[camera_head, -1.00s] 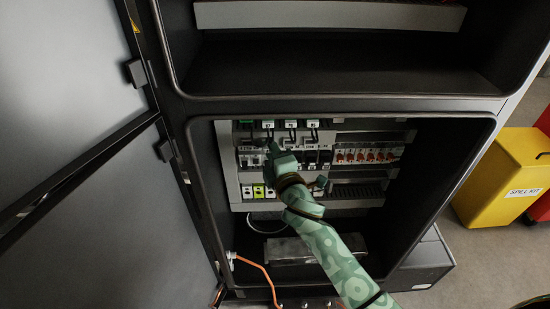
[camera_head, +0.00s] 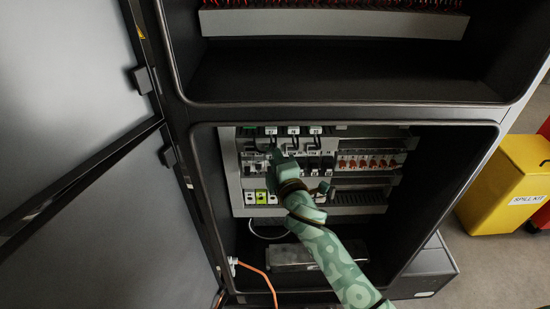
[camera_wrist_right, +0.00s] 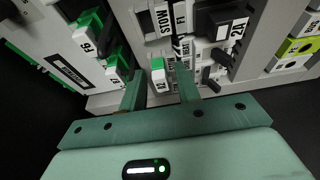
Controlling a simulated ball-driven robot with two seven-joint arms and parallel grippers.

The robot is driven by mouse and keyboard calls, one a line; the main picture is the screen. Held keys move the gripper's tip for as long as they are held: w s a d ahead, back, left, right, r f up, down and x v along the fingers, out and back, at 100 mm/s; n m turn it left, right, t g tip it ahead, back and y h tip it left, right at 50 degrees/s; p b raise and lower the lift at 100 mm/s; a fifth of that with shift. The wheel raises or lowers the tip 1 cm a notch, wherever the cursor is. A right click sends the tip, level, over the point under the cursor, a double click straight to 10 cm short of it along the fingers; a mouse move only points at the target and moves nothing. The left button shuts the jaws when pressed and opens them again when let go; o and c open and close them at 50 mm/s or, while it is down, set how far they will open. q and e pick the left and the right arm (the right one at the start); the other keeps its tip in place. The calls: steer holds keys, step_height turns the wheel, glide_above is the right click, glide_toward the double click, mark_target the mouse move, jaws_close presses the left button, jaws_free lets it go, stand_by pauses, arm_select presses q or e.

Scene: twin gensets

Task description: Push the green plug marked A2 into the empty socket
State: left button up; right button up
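In the wrist view, a small plug with a green top and a white label that seems to read A2 (camera_wrist_right: 158,75) shows between the two fingers of my right gripper (camera_wrist_right: 160,88). The fingers are apart, with a visible gap on each side of the plug. I cannot tell whether the plug is seated. In the head view, my right gripper (camera_head: 273,158) is at the left part of the panel (camera_head: 235,180) and hides the plug there. I cannot pick out the empty socket for certain. My left gripper is not in view.
Other green plugs with white labels (camera_wrist_right: 88,38) sit to the left in the wrist view. A black block (camera_wrist_right: 218,18) and a yellow-green module (camera_wrist_right: 292,47) are to the right. The cabinet's rim (camera_head: 350,124) surrounds the panel. A yellow bin (camera_head: 505,185) stands outside.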

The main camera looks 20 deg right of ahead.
jaws_close()
steer(key=shift+s, duration=0.1)
stand_by(0.4)
steer(key=s+a, duration=0.2)
steer(key=s, duration=0.5)
steer(key=shift+p, duration=0.4)
stand_by(0.4)
steer(key=shift+w, duration=0.1)
